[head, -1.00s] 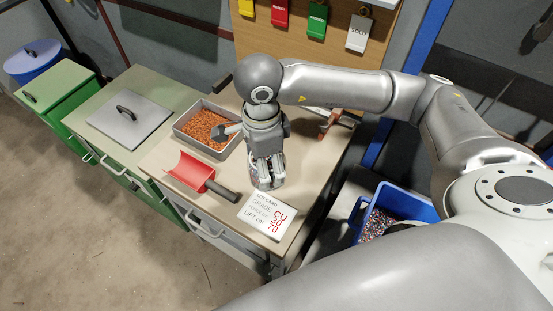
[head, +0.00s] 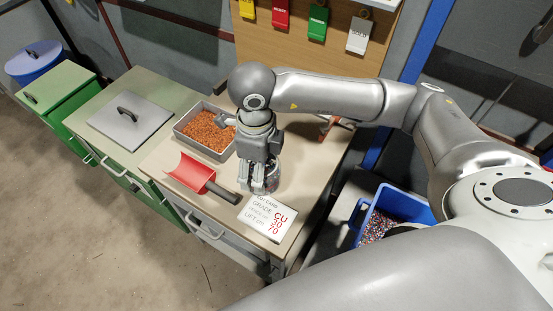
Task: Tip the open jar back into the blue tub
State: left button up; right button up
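The blue tub (head: 414,206) sits low at the right, beside the bench, with mixed coloured granules in it. My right gripper (head: 258,188) points down over the bench, just behind the printed card. A clear jar (head: 275,179) shows only in part at the gripper's right side. The gripper hides the rest of it, including its mouth and contents. The fingers are close to the jar, but I cannot tell whether they touch or grip it. My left gripper is not in view.
A red scoop with a dark handle (head: 223,194) lies left of the gripper. A grey tray (head: 182,138) of copper-coloured granules stands behind it. The printed card (head: 258,222) lies at the bench's front edge. A grey lid (head: 130,122) lies further left.

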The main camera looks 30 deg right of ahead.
jog(key=w+d+f+p, duration=0.1)
jog(key=w+d+f, duration=0.1)
jog(key=w+f, duration=0.1)
jog(key=w+d+f+p, duration=0.1)
jog(key=w+d+f, duration=0.2)
jog(key=w+d+f+p, duration=0.1)
jog(key=w+d+f, duration=0.2)
jog(key=shift+w+d, duration=0.25)
jog(key=shift+w, duration=0.15)
jog(key=f, duration=0.1)
jog(key=f+p, duration=0.2)
jog(key=shift+w+d+f, duration=0.15)
jog(key=shift+w+d, duration=0.15)
jog(key=shift+w, duration=0.05)
jog(key=shift+f+b, duration=0.4)
jog(key=shift+f, duration=0.05)
jog(key=o, duration=1.1)
jog(key=shift+r, duration=0.1)
